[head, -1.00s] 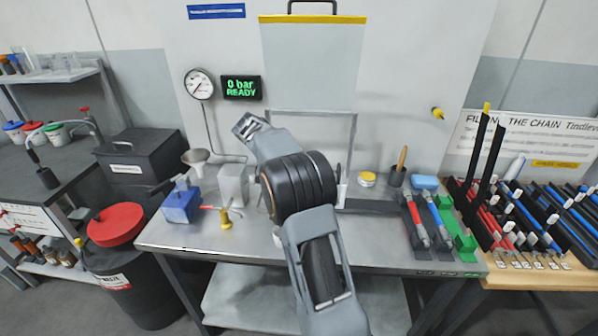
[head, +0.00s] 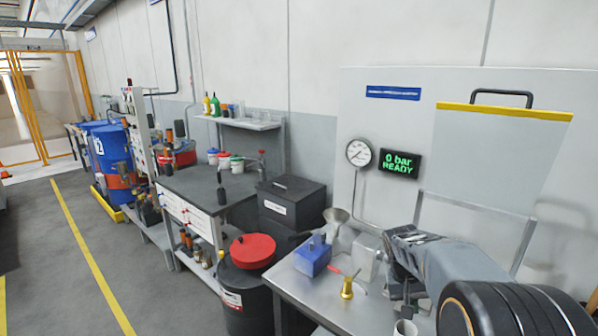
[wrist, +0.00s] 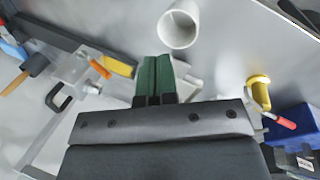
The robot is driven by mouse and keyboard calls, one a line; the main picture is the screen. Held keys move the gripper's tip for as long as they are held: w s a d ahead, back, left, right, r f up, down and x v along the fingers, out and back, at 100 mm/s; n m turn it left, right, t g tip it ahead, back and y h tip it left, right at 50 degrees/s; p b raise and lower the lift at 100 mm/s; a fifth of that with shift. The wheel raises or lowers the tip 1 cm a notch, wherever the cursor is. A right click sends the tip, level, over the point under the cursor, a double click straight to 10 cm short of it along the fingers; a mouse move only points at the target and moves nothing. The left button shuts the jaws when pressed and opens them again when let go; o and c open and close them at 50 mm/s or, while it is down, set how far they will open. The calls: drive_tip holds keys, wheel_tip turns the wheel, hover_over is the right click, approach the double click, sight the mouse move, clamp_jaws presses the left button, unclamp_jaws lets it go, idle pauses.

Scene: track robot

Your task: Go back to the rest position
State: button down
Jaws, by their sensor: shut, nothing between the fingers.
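My gripper (wrist: 154,80) shows in the wrist view with its two green fingers together and nothing between them. It is over the grey bench top, with a white open cup (wrist: 180,26) just beyond the fingertips. In the head view my arm reaches in from the lower right and bends down over the bench (head: 291,283). The fingertips cannot be made out there.
A blue block (head: 312,257), a brass fitting (head: 347,287) and a funnel (head: 336,215) stand on the bench left of my arm. A black drum with a red lid (head: 252,251) stands beside it. Open floor (head: 55,265) lies far left.

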drive_tip(key=s+a+r+n+t+y, duration=0.2)
drive_tip(key=s+a+r+t+y, duration=0.1)
drive_tip(key=s+a, duration=0.8)
drive_tip(key=s+t, duration=0.1)
drive_tip(key=s, duration=0.2)
drive_tip(key=shift+s+t, duration=0.3)
drive_tip(key=shift+t, duration=0.1)
